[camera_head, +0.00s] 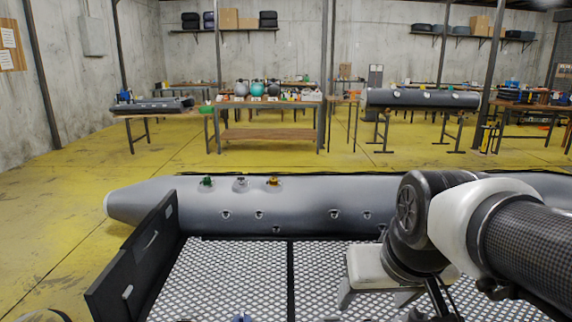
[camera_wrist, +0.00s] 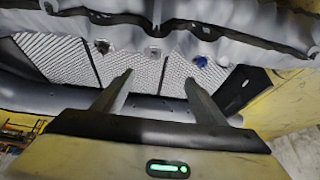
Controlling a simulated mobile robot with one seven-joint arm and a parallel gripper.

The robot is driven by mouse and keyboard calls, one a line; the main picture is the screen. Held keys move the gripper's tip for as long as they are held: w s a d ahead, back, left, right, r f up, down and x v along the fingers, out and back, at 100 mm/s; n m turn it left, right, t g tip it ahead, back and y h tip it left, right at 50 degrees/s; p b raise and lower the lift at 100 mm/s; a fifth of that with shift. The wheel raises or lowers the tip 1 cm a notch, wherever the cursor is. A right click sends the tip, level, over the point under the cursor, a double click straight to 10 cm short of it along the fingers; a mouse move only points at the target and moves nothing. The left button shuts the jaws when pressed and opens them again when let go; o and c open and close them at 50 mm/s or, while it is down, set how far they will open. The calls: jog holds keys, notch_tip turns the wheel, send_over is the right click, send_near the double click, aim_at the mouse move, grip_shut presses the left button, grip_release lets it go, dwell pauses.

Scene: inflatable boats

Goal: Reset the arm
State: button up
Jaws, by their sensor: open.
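My arm comes in from the right in the head view and is bent over the inflatable boat. My gripper (camera_wrist: 158,90) shows in the wrist view with its two fingers spread apart and nothing between them.
Several small valve-like parts (camera_head: 240,184) stand on the far tube. A black transom board (camera_head: 135,262) rises at the boat's left end. Workbenches (camera_head: 268,132) with tools and another boat tube (camera_head: 420,98) stand farther back. The yellow floor (camera_head: 60,215) at left is clear.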

jog(key=s, duration=0.6)
notch_tip(320, 180, up, 24)
jog(key=p, duration=2.3)
jog(key=shift+w+f, duration=0.15)
jog(key=shift+f, duration=0.05)
jog(key=shift+d, duration=0.4)
